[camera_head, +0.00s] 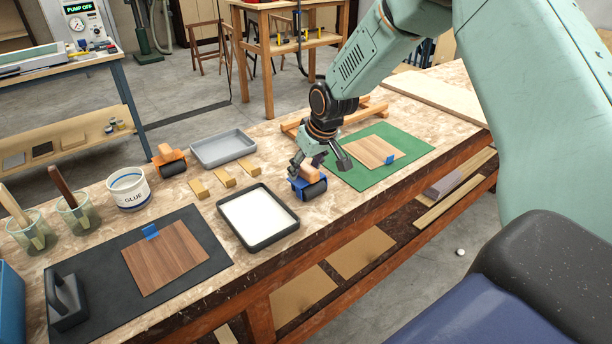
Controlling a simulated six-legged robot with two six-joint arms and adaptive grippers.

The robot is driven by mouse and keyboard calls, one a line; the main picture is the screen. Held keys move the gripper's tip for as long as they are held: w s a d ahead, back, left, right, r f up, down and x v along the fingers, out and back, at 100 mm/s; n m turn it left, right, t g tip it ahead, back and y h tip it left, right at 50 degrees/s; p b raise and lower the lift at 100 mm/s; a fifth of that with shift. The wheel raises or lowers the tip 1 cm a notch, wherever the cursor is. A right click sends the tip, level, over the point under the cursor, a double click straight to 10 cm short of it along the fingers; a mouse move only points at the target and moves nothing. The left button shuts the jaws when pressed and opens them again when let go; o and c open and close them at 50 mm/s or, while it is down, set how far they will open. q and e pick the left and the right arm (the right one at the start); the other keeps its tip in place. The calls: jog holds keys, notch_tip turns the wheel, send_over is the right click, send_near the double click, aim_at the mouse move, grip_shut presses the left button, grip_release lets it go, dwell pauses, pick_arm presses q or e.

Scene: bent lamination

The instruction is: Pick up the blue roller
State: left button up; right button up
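The blue roller (308,185) stands on the workbench, between the tray of white liquid and the green mat. It has a blue frame, a dark cylinder and an orange-tan top part. My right gripper (322,163) comes down from the upper right and is just above and behind the roller. Its fingers look spread apart, one to the left of the roller's top and one to the right. I cannot tell whether either finger touches it. My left gripper is not in view.
A black tray (287,222) of white glue sits left of the roller. A green mat (415,148) with a wood sheet (372,150) lies to the right. An orange roller (170,160), grey tray (222,136), glue tub (129,190) and small wood blocks (224,178) stand further left.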

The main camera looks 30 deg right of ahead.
aim_at(305, 166)
jog(key=shift+w+f, duration=0.3)
jog(key=c, duration=0.4)
jog(key=shift+s+r, duration=0.15)
jog(key=shift+s, duration=0.1)
jog(key=c, duration=0.5)
jog(key=shift+w, duration=0.15)
grip_shut()
notch_tip(305, 166, up, 9)
jog(key=shift+f+p, duration=0.1)
jog(key=shift+p, duration=0.7)
jog(key=shift+r, duration=0.6)
